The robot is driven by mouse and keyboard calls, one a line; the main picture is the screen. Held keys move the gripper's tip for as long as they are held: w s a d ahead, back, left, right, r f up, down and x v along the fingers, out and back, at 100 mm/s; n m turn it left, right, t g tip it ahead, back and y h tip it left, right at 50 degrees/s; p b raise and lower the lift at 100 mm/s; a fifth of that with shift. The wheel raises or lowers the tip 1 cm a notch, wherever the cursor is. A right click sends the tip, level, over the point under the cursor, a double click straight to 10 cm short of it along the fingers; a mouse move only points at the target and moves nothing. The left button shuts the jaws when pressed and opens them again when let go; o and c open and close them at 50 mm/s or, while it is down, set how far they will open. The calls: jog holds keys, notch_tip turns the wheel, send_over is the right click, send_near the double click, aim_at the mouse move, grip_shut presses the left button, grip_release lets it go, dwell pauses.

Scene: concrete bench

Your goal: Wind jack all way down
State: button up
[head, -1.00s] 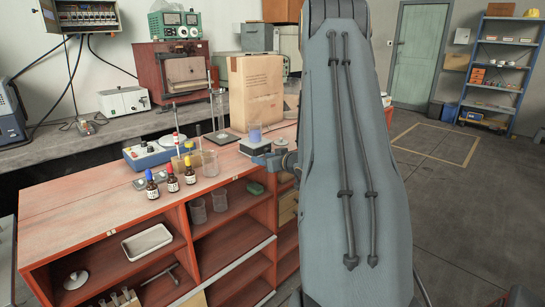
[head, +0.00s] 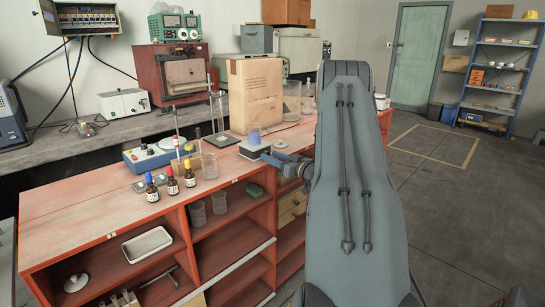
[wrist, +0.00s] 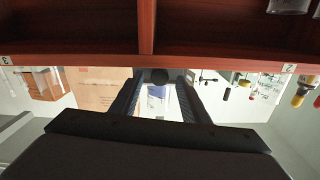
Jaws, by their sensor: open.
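The jack (head: 252,151) is a small dark-topped stand near the bench's front edge in the head view. A beaker of blue liquid (head: 254,136) stands upright on it. My gripper (head: 277,160) is at the jack's right front side, level with it. In the wrist view, which looks upside down, my gripper (wrist: 158,84) is open, with a finger on either side of a dark round knob (wrist: 158,76). I cannot tell whether the fingers touch the knob. A pale blue shape behind it is probably the beaker. The jack's lower part is mostly hidden.
A cardboard box (head: 256,92) stands behind the jack. Dropper bottles (head: 171,181), a beaker (head: 209,165) and a blue-and-white instrument (head: 150,155) stand to its left. The red bench's front edge (wrist: 100,60) runs close to my gripper, with open shelves below.

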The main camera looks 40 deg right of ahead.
jog(key=shift+w, duration=0.2)
jog(key=shift+c, duration=0.3)
jog(key=c, duration=1)
jog(key=shift+n, duration=0.3)
jog(key=shift+n+b, duration=1.5)
jog(key=shift+n, duration=1.3)
jog(key=shift+a, duration=0.1)
